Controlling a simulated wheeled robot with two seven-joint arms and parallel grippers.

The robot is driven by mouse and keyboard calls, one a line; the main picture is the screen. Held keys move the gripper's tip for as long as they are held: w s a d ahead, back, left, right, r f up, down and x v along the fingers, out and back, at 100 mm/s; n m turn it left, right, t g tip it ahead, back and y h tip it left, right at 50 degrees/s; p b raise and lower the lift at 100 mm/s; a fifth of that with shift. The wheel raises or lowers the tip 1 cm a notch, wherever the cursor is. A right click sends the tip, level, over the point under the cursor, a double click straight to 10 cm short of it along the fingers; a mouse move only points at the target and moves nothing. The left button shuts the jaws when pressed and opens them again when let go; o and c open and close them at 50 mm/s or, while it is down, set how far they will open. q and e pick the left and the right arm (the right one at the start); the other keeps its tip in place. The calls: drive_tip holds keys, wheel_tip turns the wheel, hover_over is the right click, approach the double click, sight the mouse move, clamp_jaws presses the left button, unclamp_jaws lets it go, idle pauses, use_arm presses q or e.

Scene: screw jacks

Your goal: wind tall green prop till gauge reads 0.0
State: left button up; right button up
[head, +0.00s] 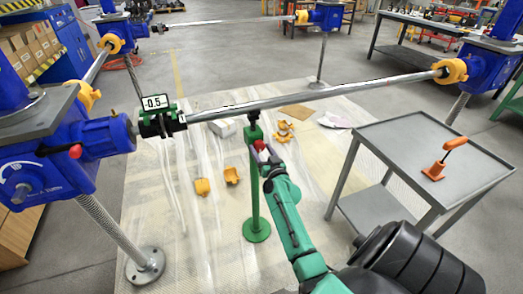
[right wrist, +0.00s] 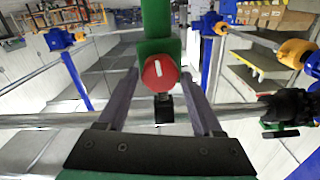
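The tall green prop (head: 255,190) stands upright on a round green foot under the long metal bar. Its red knob (head: 260,146) is on the upper part and shows a white mark in the right wrist view (right wrist: 160,72). The gauge (head: 155,102), on a green and black clamp at the bar's left end, appears to read -0.5. My right gripper (right wrist: 160,82) is at the knob, with one dark finger on each side. Gaps show between fingers and knob, so it looks open. In the head view the gripper is at the prop (head: 268,165). My left gripper is not in view.
The metal bar (head: 310,93) runs above between blue screw jacks with yellow collars. A grey cart (head: 430,150) with an orange tool (head: 443,160) stands right. Yellow pieces (head: 202,187) lie on the floor mat. The left blue jack (head: 55,160) stands close.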

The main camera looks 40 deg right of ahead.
drive_tip(key=shift+o, duration=0.6)
drive_tip(key=shift+s+a, duration=0.1)
drive_tip(key=shift+s, duration=0.1)
drive_tip(key=v, duration=1.4)
idle(0.9)
